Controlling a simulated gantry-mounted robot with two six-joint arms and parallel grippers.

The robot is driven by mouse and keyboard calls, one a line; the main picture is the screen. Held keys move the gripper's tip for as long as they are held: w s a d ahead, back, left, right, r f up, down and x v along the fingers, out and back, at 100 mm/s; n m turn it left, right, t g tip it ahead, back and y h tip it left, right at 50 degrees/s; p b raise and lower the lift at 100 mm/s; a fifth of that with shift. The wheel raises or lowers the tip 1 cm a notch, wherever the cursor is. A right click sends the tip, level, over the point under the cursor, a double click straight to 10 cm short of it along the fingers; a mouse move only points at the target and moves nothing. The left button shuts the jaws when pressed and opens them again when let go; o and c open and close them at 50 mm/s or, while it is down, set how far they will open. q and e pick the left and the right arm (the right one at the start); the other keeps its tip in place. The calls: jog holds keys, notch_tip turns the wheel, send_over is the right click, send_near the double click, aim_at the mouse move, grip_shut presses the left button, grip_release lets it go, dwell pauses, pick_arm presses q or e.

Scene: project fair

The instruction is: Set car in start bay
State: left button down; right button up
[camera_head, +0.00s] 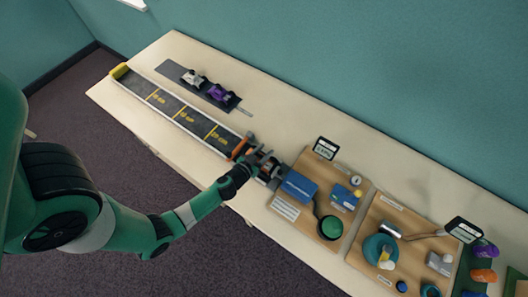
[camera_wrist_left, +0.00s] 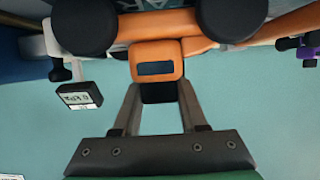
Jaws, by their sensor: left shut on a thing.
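My left gripper (camera_head: 262,163) is shut on an orange car with black wheels. In the left wrist view the car (camera_wrist_left: 156,58) fills the upper middle, its end between the two fingers, and its far side is cut off by the frame. In the head view the gripper largely hides the car. The gripper is at the right end of the dark track (camera_head: 168,108), which has yellow markings. An orange piece (camera_head: 241,147) shows at that end, just left of the gripper. I cannot tell whether the car touches the track. My right gripper is not in view.
A white car (camera_head: 193,78) and a purple car (camera_head: 221,94) stand on a dark strip behind the track.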

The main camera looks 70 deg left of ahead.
pick_arm(q)
jog(key=shift+s+f+b, duration=0.25)
jog(key=shift+f+b, duration=0.55)
jog(key=shift+f, duration=0.05)
jog(key=shift+c, duration=2.3)
grip_release()
jog(key=shift+w+a+r, duration=0.1)
jog(key=shift+w, duration=0.05)
jog(key=shift+s+d+r+p, duration=0.2)
jog(key=shift+r+p, duration=0.55)
jog(key=shift+p, duration=0.25)
jog(key=b+v, duration=0.2)
jog(key=v, duration=0.9)
jog(key=shift+s+d+r, duration=0.15)
jog(key=shift+d+r, duration=0.05)
